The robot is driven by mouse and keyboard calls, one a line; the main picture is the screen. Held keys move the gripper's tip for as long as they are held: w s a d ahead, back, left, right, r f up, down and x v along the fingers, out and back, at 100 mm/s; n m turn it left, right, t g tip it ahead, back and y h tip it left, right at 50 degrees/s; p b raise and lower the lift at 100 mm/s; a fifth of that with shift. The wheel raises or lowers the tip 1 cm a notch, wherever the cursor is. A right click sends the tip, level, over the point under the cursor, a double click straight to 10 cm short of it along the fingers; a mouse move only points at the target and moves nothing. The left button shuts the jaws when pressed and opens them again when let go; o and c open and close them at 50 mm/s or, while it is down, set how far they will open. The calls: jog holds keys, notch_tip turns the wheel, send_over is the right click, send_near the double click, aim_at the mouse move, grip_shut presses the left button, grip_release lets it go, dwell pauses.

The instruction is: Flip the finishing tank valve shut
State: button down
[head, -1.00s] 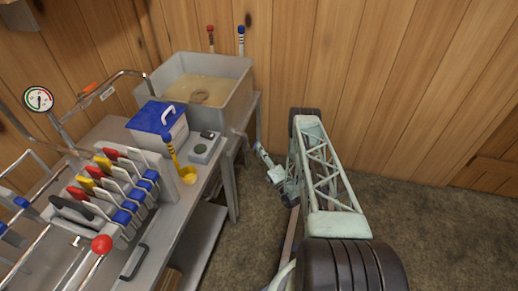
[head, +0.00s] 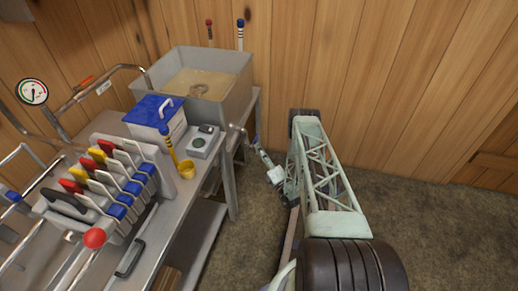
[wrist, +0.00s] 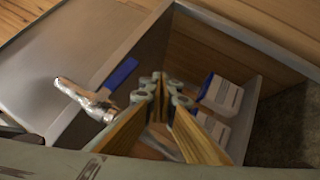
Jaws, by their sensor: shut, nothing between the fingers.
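The grey finishing tank (head: 228,106), holding amber liquid, stands at the back against the wooden wall. Its metal valve (wrist: 98,104) sticks out from the tank in the wrist view, with a blue lever (wrist: 121,75) that lies roughly crosswise to the pipe in the picture. In the head view the valve is small and partly blurred near the tank's lower right corner. My gripper (wrist: 163,84) is shut and empty, with its fingertips just right of the blue lever. I cannot tell whether they touch it. In the head view my gripper (head: 258,147) is close to the tank's right side.
White jugs (wrist: 222,95) stand below the tank. The floor (head: 430,235) on the right is clear.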

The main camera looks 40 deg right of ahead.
jog(key=s+d+f+p, duration=0.1)
jog(key=s+d+f, duration=0.2)
jog(key=s+f, duration=0.3)
jog(key=shift+s+d+f, duration=0.15)
jog(key=shift+d+f, duration=0.1)
jog(key=shift+f, duration=0.5)
jog(key=shift+r, duration=0.1)
dwell(0.4)
